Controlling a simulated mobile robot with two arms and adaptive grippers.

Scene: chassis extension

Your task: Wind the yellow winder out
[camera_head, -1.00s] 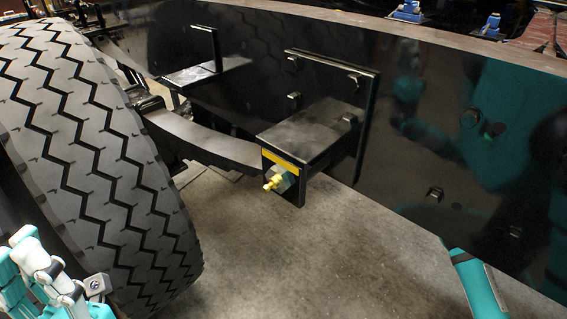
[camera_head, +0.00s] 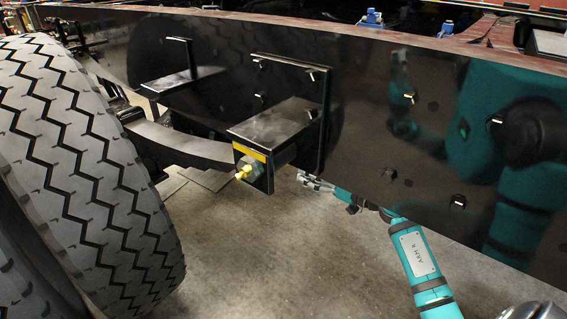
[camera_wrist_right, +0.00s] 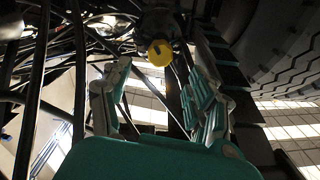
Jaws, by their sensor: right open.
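The yellow winder (camera_head: 244,173) is a small yellow fitting on the end of a black box bracket (camera_head: 270,125), which is fixed to the dark chassis rail. In the right wrist view a round yellow end with a dark slot (camera_wrist_right: 160,53) shows ahead, above and between the fingers; it looks like the winder. My right gripper (camera_head: 308,182) is to the right of the winder in the head view, below the rail and apart from the winder. Its fingers are spread and empty, and they also show in the right wrist view (camera_wrist_right: 160,105). My left gripper is out of view.
A large tyre (camera_head: 80,180) stands at the left, close to the winder; its tread also shows in the wrist view (camera_wrist_right: 290,55). The glossy chassis rail (camera_head: 400,130) with bolts runs above my right arm. The floor (camera_head: 250,265) below the bracket looks clear.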

